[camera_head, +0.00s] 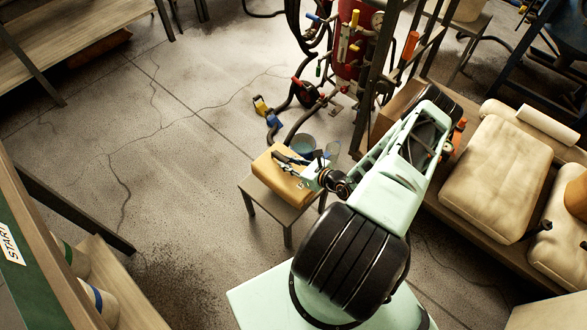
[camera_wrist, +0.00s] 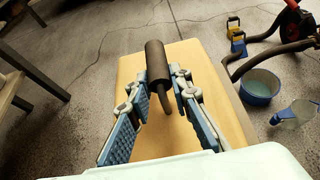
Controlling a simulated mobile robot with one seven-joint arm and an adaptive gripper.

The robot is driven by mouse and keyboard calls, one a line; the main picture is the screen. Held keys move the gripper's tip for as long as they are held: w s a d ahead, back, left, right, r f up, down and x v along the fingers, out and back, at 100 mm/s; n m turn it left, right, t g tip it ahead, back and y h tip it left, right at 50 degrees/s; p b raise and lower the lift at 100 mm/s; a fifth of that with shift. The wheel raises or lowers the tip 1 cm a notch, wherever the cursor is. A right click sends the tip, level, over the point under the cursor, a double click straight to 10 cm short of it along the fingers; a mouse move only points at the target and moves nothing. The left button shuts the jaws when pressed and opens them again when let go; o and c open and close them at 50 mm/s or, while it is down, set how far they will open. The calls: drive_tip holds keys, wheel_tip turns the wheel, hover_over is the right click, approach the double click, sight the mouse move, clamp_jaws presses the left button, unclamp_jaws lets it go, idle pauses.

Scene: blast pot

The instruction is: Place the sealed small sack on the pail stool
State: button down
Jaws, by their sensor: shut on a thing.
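The tan, block-like small sack (camera_head: 272,178) is at the top of the low wooden pail stool (camera_head: 264,200) in the head view. Its flat top (camera_wrist: 205,70) fills the middle of the wrist view. A dark cylindrical grip (camera_wrist: 157,62) shows above it between the fingers. My gripper (camera_head: 306,168) is over the sack, with its blue-padded fingers (camera_wrist: 158,95) on both sides of the grip. It is shut on the sack, seemingly by this grip. The exact contact is hard to see. I cannot tell whether the sack's underside rests fully on the stool.
A blue-rimmed bucket (camera_wrist: 259,86) and a clear jug (camera_wrist: 296,114) are right of the sack. Hoses and the red blast pot (camera_head: 352,40) stand behind. Large cream sacks (camera_head: 497,178) lie on a bench at the right. The floor left of the stool is clear.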

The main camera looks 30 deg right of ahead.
drive_tip(key=shift+w+a+f+b, duration=0.15)
drive_tip(key=shift+w+f+b, duration=0.6)
drive_tip(key=shift+w, duration=0.3)
drive_tip(key=shift+w+a+f+b, duration=0.1)
drive_tip(key=shift+w+f+b, duration=0.3)
drive_tip(key=shift+f+b, duration=0.25)
wheel_tip(320, 180, down, 3)
drive_tip(key=shift+r+b, duration=0.15)
drive_tip(key=shift+b, duration=0.95)
drive_tip(key=c, duration=1.8)
unclamp_jaws()
drive_tip(key=shift+s+f, duration=0.2)
drive_tip(key=shift+s, duration=0.05)
drive_tip(key=shift+o, duration=0.2)
drive_tip(key=p+v, duration=0.2)
drive_tip(key=v, duration=1)
